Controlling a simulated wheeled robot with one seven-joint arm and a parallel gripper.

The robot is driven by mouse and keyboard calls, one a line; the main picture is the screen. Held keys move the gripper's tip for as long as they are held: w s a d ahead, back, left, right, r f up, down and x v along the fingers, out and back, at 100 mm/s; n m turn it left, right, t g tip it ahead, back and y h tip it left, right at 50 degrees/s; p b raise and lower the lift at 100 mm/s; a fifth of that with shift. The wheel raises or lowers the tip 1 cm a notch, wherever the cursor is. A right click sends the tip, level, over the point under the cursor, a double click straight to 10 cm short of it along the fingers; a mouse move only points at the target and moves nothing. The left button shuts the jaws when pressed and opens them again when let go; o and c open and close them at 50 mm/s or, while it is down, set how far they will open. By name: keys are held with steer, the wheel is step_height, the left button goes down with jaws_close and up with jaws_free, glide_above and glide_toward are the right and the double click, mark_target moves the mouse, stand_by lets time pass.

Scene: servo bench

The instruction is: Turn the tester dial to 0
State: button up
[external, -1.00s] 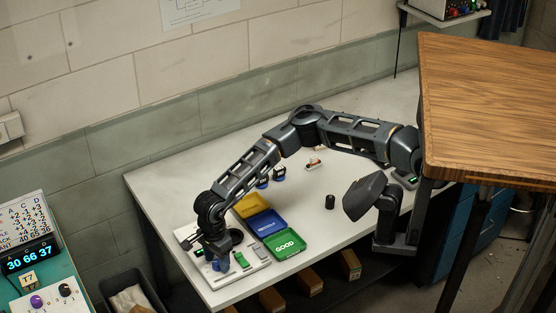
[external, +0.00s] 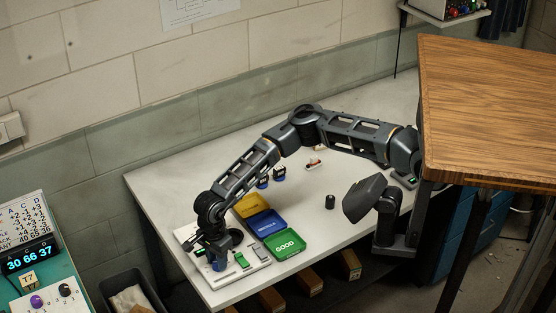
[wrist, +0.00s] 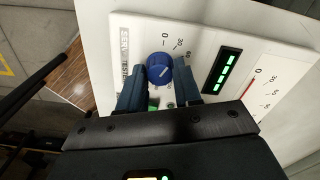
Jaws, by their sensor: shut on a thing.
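The tester (wrist: 206,38) is a pale panel marked SERVO TESTER, with a blue dial (wrist: 160,62) and a printed scale whose 0 and 30 I can read near the dial. A light pointer line shows on the dial; its exact reading is hard to tell. My gripper (wrist: 161,72) is shut on the dial, one dark finger on each side. In the external view my gripper (external: 216,255) is low over the tester (external: 254,270) at the near left of the white bench, and the dial is mostly hidden.
A lit green bar display (wrist: 222,71) and a second scale with a red needle (wrist: 249,88) sit right of the dial. Yellow (external: 249,205), blue (external: 265,226) and green GOOD (external: 287,245) trays stand beside the tester. A dark cylinder (external: 330,202) stands on the bench.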

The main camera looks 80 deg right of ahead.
steer(key=n+b, duration=0.2)
steer(key=shift+f+n, duration=0.1)
steer(key=shift+n, duration=0.2)
steer(key=shift+n+b, duration=0.7)
steer(key=shift+n, duration=0.5)
steer(key=o, duration=1)
steer(key=shift+o, duration=0.2)
steer(key=shift+r, duration=0.2)
step_height(320, 180, up, 8)
steer(key=shift+f+b, duration=0.15)
steer(key=shift+b, duration=0.3)
